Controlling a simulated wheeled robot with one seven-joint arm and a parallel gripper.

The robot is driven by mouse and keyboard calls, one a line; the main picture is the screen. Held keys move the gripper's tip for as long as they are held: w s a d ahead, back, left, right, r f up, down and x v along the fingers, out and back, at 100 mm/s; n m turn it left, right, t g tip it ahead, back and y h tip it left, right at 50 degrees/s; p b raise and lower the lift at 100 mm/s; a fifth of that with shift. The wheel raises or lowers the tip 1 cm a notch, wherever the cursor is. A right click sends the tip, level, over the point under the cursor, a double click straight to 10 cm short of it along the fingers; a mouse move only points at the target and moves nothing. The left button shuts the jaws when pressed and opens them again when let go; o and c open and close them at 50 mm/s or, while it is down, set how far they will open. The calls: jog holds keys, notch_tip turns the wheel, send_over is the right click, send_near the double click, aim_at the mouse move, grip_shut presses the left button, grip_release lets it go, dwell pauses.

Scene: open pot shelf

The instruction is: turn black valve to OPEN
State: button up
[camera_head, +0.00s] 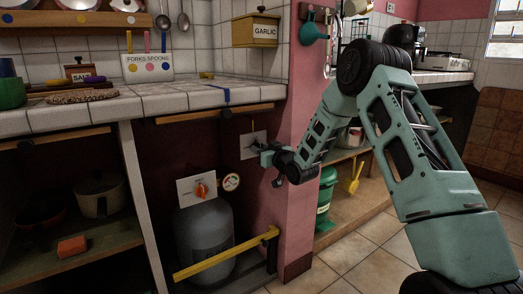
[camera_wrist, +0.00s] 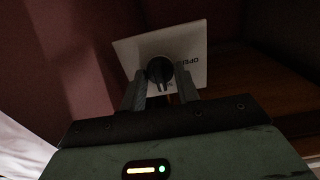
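The black valve (camera_wrist: 160,70) is a round dark knob on a tilted white plate (camera_wrist: 128,50). Part of the word OPEN shows near the plate's right edge in the wrist view. In the head view the plate (camera_head: 249,143) is on the dark red wall under the counter. My gripper (camera_wrist: 162,82) is open, with one finger on each side of the knob. It is also close in front of the plate in the head view (camera_head: 264,152). I cannot tell whether the fingers touch the knob.
Left of my gripper, an orange knob (camera_head: 201,190) on a white plate and a round gauge (camera_head: 231,182) sit above a grey gas cylinder (camera_head: 205,238). A yellow rail (camera_head: 225,255) crosses in front. The tiled counter (camera_head: 180,98) is above; a pink pillar (camera_head: 298,195) is right.

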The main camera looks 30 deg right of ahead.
dwell(0.3)
jog(key=shift+f+n+b, duration=0.1)
jog(key=shift+n+b, duration=4.3)
jog(key=shift+n, duration=4.5)
jog(key=o, duration=1)
jog(key=shift+c, duration=0.2)
jog(key=shift+s, duration=0.1)
jog(key=s+p, duration=0.4)
jog(key=s, duration=1.3)
jog(key=shift+s+d, duration=0.15)
jog(key=shift+d, duration=0.2)
